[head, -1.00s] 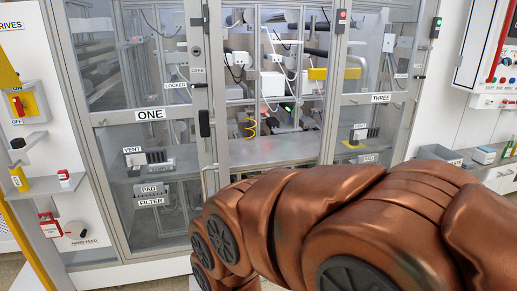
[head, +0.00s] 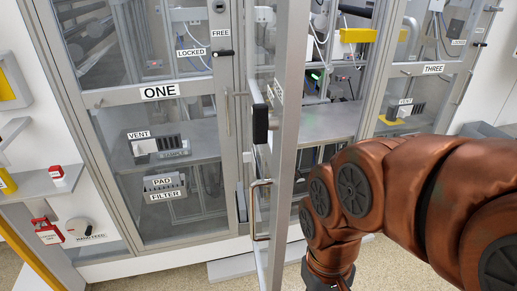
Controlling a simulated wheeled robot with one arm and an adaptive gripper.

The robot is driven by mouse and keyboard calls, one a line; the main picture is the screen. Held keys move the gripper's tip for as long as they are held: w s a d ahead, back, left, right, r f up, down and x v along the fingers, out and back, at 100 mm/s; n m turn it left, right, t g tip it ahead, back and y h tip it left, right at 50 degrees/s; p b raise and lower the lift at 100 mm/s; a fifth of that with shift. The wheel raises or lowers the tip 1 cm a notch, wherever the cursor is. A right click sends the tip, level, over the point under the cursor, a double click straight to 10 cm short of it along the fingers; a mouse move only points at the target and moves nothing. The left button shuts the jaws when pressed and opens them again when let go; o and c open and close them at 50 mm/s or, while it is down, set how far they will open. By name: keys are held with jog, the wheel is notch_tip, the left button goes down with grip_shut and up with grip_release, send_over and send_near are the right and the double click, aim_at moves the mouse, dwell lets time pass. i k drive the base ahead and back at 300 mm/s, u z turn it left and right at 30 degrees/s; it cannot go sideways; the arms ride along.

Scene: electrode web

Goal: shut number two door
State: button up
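The number two door (head: 287,150) stands swung open toward me between bays one and three, seen nearly edge-on. A foreshortened label, too small to read, is on its face. It carries a black block (head: 260,123) and, lower down, a metal loop handle (head: 260,210). The bay behind it is open and shows its inner shelf (head: 332,121). My arm comes in from the right and bends down just right of the door's lower part, with a small gap in the picture. The fingers of my gripper are below the frame, so their state is hidden.
Door one (head: 165,150), left of the open door, looks closed, with a latch (head: 223,53) near the FREE label. Door three (head: 432,70) is at the right. A wall shelf (head: 40,185) with small items is at far left.

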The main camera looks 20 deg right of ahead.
aim_at(292, 17)
jog(key=u, duration=0.55)
jog(key=k, duration=1.25)
jog(key=u, duration=0.75)
jog(key=i, duration=0.9)
jog(key=u, duration=0.4)
